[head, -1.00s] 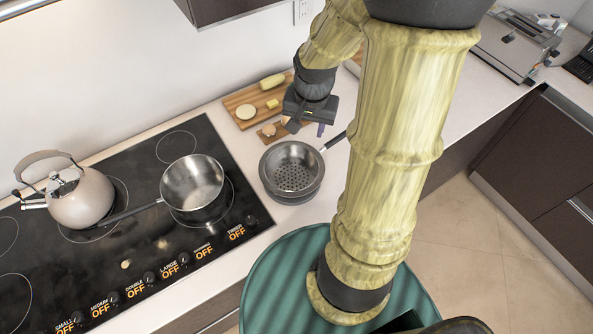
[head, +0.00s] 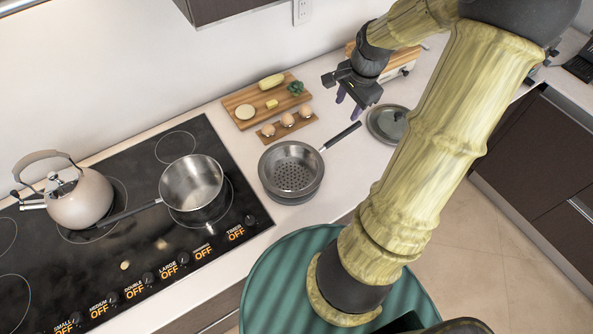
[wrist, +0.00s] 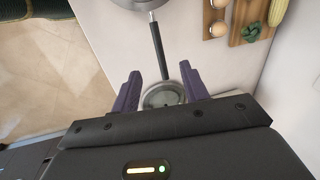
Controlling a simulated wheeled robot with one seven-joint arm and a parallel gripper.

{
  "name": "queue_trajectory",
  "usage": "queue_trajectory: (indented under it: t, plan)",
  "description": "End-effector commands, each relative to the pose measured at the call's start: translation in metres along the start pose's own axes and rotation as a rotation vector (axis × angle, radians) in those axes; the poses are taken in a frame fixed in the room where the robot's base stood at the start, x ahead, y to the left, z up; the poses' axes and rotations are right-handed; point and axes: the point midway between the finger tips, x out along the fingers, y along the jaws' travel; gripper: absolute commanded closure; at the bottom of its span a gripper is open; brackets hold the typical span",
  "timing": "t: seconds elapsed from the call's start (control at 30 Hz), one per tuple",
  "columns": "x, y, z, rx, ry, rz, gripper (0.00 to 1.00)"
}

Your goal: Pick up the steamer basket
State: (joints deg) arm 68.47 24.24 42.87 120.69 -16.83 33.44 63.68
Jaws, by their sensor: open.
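The steamer basket (head: 291,168) is a round steel pan with a perforated bottom and a dark handle (head: 342,137) pointing to the upper right. It seems to sit in or on another steel pot, whose lower rim shows beneath it. In the wrist view the basket (wrist: 140,3) is cut off at the top edge, and its handle (wrist: 157,45) runs down toward my fingers. My gripper (head: 348,105) is open and empty, above the counter near the handle's end. In the wrist view the purple fingers of my gripper (wrist: 160,72) are spread, with a lid visible between them.
A round lid (head: 387,124) lies on the counter right of the handle. A cutting board (head: 240,99) with food and an egg holder (head: 287,129) are behind the basket. A saucepan (head: 192,184) and kettle (head: 82,198) stand on the stove at left.

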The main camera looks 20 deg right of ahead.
Motion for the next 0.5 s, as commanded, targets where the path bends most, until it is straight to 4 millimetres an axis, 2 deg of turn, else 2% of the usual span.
queue_trajectory:
  t: [0.17, 0.5]
  plan:
    - [0.018, 0.001, 0.001, -0.003, -0.004, 0.003, 0.55]
    - [0.078, 0.001, 0.002, -0.003, -0.006, 0.003, 0.55]
